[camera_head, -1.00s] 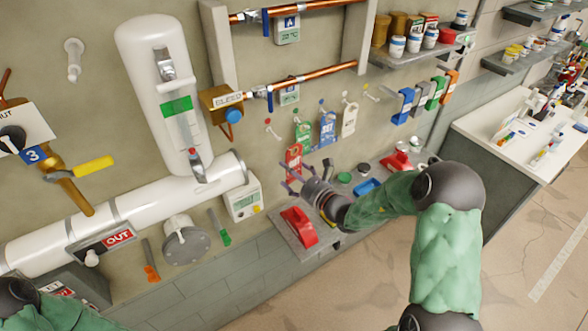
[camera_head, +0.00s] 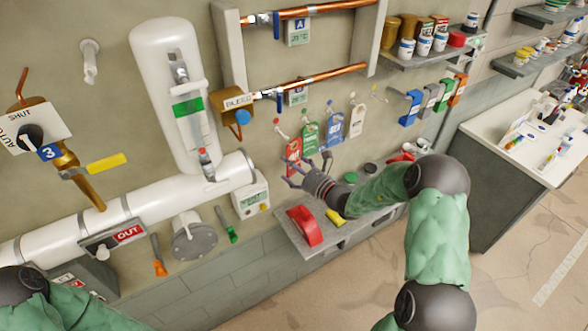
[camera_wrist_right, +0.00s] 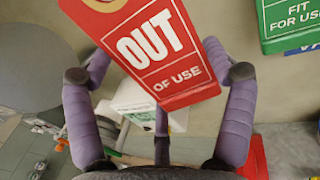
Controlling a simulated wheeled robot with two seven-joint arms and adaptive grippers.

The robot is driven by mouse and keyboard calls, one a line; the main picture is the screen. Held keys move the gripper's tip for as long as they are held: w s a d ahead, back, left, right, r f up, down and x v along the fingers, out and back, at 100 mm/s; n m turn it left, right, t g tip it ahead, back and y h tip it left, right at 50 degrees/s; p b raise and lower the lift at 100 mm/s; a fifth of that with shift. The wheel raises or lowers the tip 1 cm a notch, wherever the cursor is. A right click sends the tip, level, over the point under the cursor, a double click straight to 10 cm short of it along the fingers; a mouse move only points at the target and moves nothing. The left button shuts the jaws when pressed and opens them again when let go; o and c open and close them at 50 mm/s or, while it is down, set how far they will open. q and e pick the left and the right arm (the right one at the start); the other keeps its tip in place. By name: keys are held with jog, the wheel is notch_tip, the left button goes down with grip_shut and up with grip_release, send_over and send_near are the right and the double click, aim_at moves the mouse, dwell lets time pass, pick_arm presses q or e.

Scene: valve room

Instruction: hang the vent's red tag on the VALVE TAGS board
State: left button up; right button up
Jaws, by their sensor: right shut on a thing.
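The red tag (camera_head: 293,150) reads OUT OF USE in the right wrist view (camera_wrist_right: 165,55). My right gripper (camera_head: 289,172) is shut on it, with purple fingers on either side of the tag in the wrist view (camera_wrist_right: 160,80). The tag is in front of the wall, below and right of a red-headed peg (camera_head: 277,122). A green tag (camera_head: 310,137), a blue tag (camera_head: 333,124) and a white tag (camera_head: 357,120) hang in a row to its right. I cannot read any VALVE TAGS lettering. My left gripper is out of view; only part of that arm shows at lower left.
A shelf below the tags bears a red object (camera_head: 305,226) and a yellow one (camera_head: 336,217). A white meter box (camera_head: 250,199) is left of my right gripper. A large white pipe (camera_head: 160,190) runs at left. Colored holders (camera_head: 412,106) are at right.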

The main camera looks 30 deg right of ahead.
jog(key=shift+w+a+f+b, duration=0.1)
jog(key=shift+w+f+b, duration=0.2)
jog(key=shift+w, duration=0.75)
jog(key=shift+w+a+f+b, duration=0.15)
jog(key=shift+w+b, duration=0.2)
jog(key=shift+w, duration=0.65)
jog(key=shift+w+f+b, duration=0.25)
jog(key=shift+w+b, duration=0.1)
jog(key=shift+w, duration=0.7)
jog(key=o, duration=0.7)
jog(key=v, duration=1.2)
